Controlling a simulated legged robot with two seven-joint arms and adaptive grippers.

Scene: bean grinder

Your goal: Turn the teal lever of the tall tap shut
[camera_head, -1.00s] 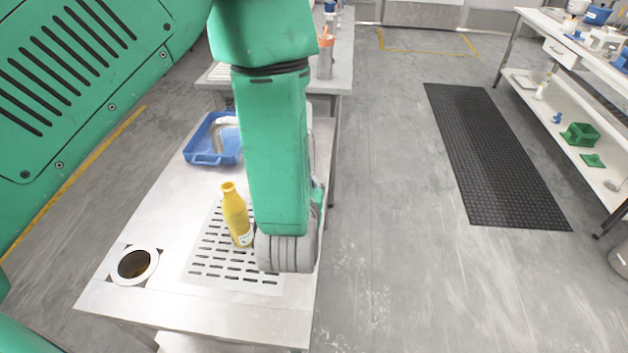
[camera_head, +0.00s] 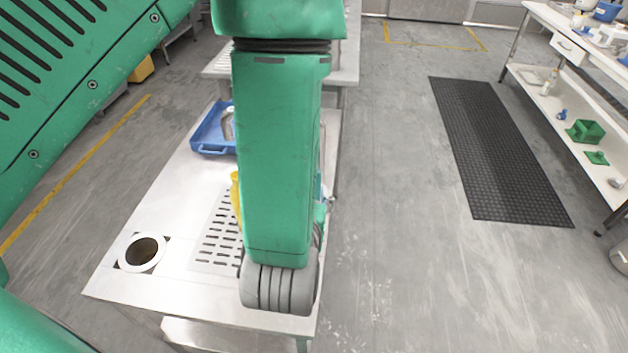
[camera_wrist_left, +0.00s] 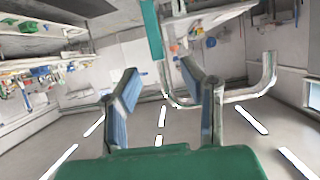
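In the left wrist view, which looks upside down, a teal lever (camera_wrist_left: 152,30) shows at the top, beyond and roughly between my fingertips. Beside it is the grey tap (camera_wrist_left: 240,96), whose bent spout runs behind the right finger. My left gripper (camera_wrist_left: 160,72) is open with blue pads, and nothing shows between the fingers. I see no contact with the lever. In the head view my left arm covers the gripper and the lever. A grey curved piece (camera_head: 228,124) shows left of the arm; I cannot tell if it is the spout. My right gripper is not in view.
A yellow bottle (camera_head: 236,200) is mostly hidden behind my arm. A blue tray (camera_head: 208,150) lies at the back of the metal table (camera_head: 160,180). A round opening (camera_head: 142,251) and a slotted drain (camera_head: 218,240) are at the front.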

